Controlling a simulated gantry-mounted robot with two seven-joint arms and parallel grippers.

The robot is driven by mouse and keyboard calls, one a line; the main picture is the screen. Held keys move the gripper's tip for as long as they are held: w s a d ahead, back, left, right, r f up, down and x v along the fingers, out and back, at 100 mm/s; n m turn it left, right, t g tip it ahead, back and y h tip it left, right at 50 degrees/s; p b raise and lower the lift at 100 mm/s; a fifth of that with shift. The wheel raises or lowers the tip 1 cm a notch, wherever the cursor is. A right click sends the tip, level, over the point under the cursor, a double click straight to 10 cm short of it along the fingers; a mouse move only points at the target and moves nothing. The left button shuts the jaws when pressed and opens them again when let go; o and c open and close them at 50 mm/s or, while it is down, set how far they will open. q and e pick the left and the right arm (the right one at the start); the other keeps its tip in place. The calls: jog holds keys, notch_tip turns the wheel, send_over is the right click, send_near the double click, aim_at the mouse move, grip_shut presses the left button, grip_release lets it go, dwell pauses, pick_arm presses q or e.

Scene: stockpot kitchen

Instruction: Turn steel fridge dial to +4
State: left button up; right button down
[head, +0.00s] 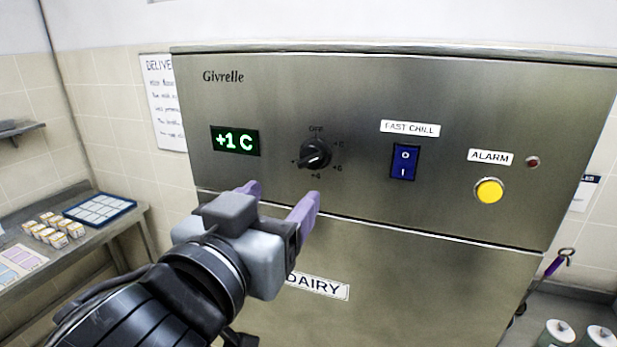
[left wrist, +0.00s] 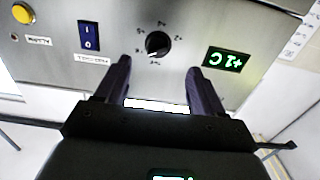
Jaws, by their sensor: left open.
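The black fridge dial (head: 314,154) sits on the steel front panel (head: 350,90), with OFF at the top of its scale and +4 below it. Its exact pointer direction is hard to tell. The green display (head: 235,141) to its left reads +1 C. My left gripper (head: 279,201) is open and empty, its purple fingers below and left of the dial in the head view. In the left wrist view, the panel appears upside down; the dial (left wrist: 157,44) lies between and beyond the fingertips (left wrist: 158,66), apparently untouched. My right gripper is not in view.
Right of the dial are a blue rocker switch (head: 404,162) under a FAST CHILL label, and a yellow button (head: 489,190) with a small red lamp (head: 532,162). A side bench (head: 110,222) holds a blue-rimmed tray (head: 99,208). Green-sided containers (head: 559,331) stand lower right.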

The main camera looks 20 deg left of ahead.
aim_at(307, 164)
pick_arm(q)
jog(key=w, duration=0.3)
jog(key=w+p, duration=0.1)
jog(key=w, duration=0.6)
jog(key=shift+w+a+r, duration=0.1)
jog(key=shift+w+r, duration=0.1)
jog(key=shift+r, duration=0.2)
jog(key=c, duration=1)
jog(key=shift+c, duration=0.2)
